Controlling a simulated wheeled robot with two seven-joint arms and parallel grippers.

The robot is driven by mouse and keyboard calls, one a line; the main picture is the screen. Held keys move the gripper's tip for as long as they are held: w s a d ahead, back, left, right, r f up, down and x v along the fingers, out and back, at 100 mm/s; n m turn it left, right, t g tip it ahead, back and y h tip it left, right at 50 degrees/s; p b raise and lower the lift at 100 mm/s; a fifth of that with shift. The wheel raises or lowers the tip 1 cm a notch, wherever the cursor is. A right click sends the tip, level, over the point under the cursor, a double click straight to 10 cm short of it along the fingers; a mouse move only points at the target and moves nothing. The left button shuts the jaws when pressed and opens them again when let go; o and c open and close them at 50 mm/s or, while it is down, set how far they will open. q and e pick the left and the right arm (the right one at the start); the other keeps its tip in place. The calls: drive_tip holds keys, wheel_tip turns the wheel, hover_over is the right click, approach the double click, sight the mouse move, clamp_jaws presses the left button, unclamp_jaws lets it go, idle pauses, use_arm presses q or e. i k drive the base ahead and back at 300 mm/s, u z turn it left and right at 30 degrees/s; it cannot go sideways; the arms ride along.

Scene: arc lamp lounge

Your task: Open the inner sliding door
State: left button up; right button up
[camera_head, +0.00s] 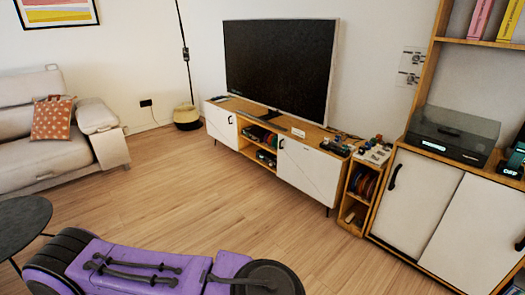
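At the right, a wood-framed cabinet (398,142) has two white door panels side by side. The left panel (415,195) has a black handle (392,177) near its left edge. The right panel (475,230) has a black handle (520,243) at the picture's right edge, where the panel is partly cut off. The panels meet along a slanting line and cover the front that I can see. I cannot tell which panel is the inner one. Neither of my grippers is in view.
A record player (452,133) stands on the cabinet. A low TV stand (262,130) with white doors and open shelves carries a TV (280,68). A small shelf (358,197) stands between them. A sofa (30,145) and round table (22,222) are left. Wooden floor (200,195) is clear.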

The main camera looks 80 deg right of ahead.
sight(419, 191)
drive_tip(key=z, duration=4)
drive_tip(key=i, duration=1.65)
drive_tip(key=z, duration=0.35)
